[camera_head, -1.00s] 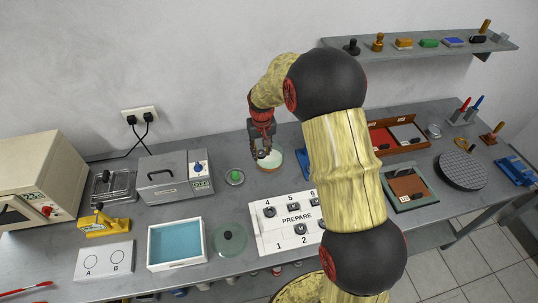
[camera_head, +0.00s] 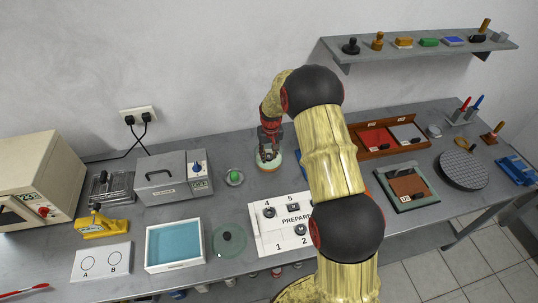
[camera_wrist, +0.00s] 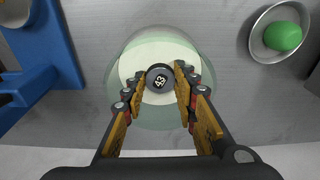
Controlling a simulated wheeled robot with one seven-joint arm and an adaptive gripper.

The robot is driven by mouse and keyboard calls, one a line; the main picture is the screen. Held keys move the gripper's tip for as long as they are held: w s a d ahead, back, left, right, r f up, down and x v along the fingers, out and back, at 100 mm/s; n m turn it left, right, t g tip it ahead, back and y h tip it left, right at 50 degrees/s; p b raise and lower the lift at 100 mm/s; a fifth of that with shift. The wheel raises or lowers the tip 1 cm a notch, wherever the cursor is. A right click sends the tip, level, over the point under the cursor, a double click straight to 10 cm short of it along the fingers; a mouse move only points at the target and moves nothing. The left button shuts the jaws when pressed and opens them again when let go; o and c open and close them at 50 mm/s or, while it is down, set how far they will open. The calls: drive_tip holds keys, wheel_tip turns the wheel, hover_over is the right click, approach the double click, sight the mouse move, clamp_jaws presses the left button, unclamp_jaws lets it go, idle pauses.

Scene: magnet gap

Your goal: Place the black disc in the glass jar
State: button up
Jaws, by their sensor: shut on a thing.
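The black disc (camera_wrist: 159,78), marked 43, is between my gripper's fingertips (camera_wrist: 161,83) in the wrist view. My gripper is shut on it. The round, pale green glass jar (camera_wrist: 157,117) is directly below, and the disc appears over its pale inside. I cannot tell how deep the disc is relative to the rim. In the head view, my gripper (camera_head: 267,155) points down over the jar (camera_head: 262,167), and the disc cannot be made out there. A round glass lid with a black knob (camera_head: 228,238) lies on the bench, apart from the jar.
A small dish with a green ball (camera_head: 234,177) stands left of the jar. A blue object (camera_wrist: 45,60) is at the left in the wrist view. The white numbered board (camera_head: 265,235) with dark discs lies in front, and a grey heater box (camera_head: 165,178) stands left.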

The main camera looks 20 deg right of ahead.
drive_tip(key=shift+r, duration=0.1)
drive_tip(key=o, duration=1.2)
